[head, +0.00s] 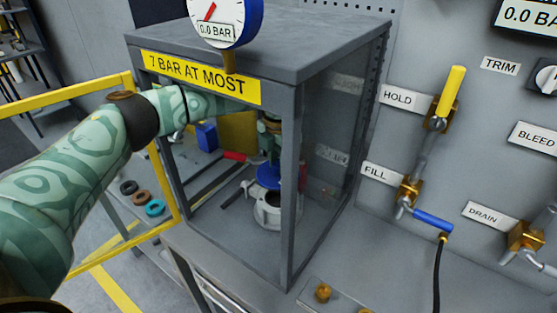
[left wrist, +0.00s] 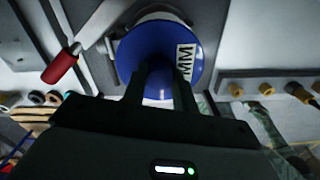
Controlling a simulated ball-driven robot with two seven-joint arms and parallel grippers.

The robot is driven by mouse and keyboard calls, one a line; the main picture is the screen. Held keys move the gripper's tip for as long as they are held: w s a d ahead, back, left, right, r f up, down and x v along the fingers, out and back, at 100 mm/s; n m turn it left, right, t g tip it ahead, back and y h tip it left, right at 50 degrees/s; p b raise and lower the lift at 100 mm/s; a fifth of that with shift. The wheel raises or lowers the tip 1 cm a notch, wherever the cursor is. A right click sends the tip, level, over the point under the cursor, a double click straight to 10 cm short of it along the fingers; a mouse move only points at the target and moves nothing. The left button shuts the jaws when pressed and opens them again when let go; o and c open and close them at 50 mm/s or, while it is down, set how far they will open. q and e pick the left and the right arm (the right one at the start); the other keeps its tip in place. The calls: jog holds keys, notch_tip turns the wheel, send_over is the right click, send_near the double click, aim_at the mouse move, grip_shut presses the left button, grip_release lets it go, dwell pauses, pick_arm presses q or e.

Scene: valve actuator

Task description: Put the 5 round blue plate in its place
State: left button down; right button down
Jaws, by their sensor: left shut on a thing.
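The round blue plate (head: 268,177) is inside the grey cabinet, just above a pale grey ring-shaped housing (head: 268,212). In the left wrist view the plate (left wrist: 142,46) shows its flat face and a white label ending in "MM"; the number is not readable. My left gripper (left wrist: 160,78) is shut on the raised blue middle of the plate. In the head view my left arm reaches into the cabinet from the left, and the cabinet frame partly hides the hand. I cannot tell whether the plate touches the housing. My right gripper is not in view.
The cabinet's corner post (head: 291,190) and top (head: 260,45) surround the arm. A yellow-framed door (head: 165,185) stands open at left. A red-handled tool (left wrist: 62,66) lies beside the plate. Several rings (head: 141,198) lie at left. Valves (head: 410,190) line the right wall.

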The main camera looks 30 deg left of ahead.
aim_at(279, 178)
pick_arm(q)
jog(key=shift+f+b, duration=1.25)
jog(key=shift+f, duration=1.55)
jog(key=shift+p, duration=0.35)
jog(key=shift+p, duration=0.55)
jog(key=shift+f+b, duration=0.5)
jog(key=shift+f, duration=0.55)
jog(key=c, duration=1)
grip_release()
jog(key=shift+s, duration=0.1)
jog(key=shift+c, duration=0.2)
jog(key=shift+f, duration=0.1)
notch_tip(279, 178, up, 8)
jog(key=shift+f+p, duration=0.2)
jog(key=shift+p, duration=0.25)
